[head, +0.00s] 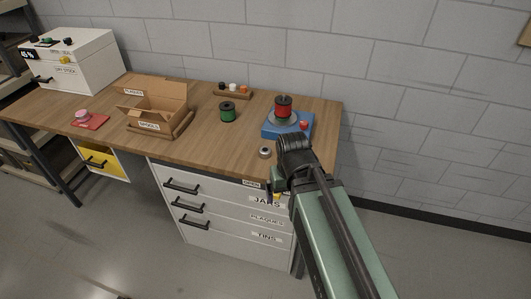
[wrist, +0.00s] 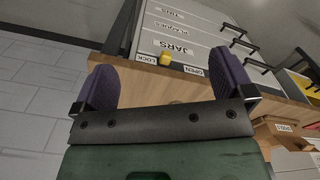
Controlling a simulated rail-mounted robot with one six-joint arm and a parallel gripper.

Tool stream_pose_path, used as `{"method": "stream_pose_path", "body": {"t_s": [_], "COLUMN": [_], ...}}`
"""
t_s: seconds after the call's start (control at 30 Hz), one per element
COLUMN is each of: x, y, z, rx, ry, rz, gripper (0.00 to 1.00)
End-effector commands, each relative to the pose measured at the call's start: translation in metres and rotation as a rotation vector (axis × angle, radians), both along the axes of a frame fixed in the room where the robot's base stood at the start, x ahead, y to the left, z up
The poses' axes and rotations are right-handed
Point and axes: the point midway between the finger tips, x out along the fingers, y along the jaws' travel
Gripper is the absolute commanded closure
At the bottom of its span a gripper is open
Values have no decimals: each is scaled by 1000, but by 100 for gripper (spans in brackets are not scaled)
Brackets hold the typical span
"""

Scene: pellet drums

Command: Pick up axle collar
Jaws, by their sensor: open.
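The axle collar (head: 265,152) looks like a small grey ring with a dark centre. It lies flat on the wooden table (head: 190,133) near the front edge, above the drawer labels in the head view. My gripper (wrist: 167,82) is open, its two purple pads wide apart with nothing between them. In the head view the dark wrist is just right of the collar, apart from it, and the fingers are mostly hidden. In the wrist view the collar cannot be made out clearly; the gripper's bar covers much of the tabletop.
A blue scale-like base (head: 271,129) bears a red spool (head: 283,107). A green spool (head: 227,112), a cardboard box (head: 155,100) and a red pad (head: 88,122) stand further left. Drawers (head: 215,205) are below the table edge; a yellow knob (wrist: 165,59) sits between LOCK and OPEN labels.

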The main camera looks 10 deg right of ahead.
Motion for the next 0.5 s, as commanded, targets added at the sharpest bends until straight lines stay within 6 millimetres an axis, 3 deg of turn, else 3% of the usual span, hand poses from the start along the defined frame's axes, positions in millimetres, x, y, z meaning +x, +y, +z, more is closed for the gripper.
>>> {"method": "stream_pose_path", "body": {"t_s": [0.03,0.13,0.37,0.43,0.5], "x": [0,0,0,11,46], "y": [0,0,0,0,0], "z": [0,0,-1,-3,-6], "rx": [0,0,0,0,0], "ry": [0,0,0,0,0], "rz": [0,0,0,0,1], "gripper": [8,21,21,21,21]}}
